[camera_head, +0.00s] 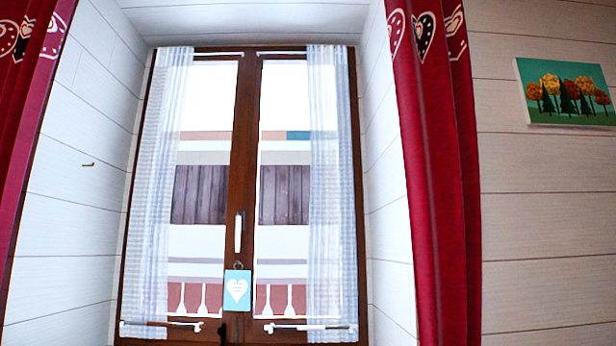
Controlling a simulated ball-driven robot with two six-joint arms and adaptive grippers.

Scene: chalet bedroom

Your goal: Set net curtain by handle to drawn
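A sheer white net curtain (160,190) hangs gathered along the left side of the left window pane. A second net curtain (332,190) hangs gathered along the right side of the right pane. The inner part of each pane is uncovered. A thin pale rod (172,323) crosses the bottom of the left pane, and another (290,327) crosses the bottom of the right pane. A distinct curtain handle is too small to tell. A white window handle (238,232) is on the brown middle frame. Neither gripper is in view.
Red drapes with heart patterns hang at the left (25,100) and right (440,170) of the window recess. A blue heart sign (237,290) hangs below the window handle. A tree picture (566,92) is on the right wall. No floor shows.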

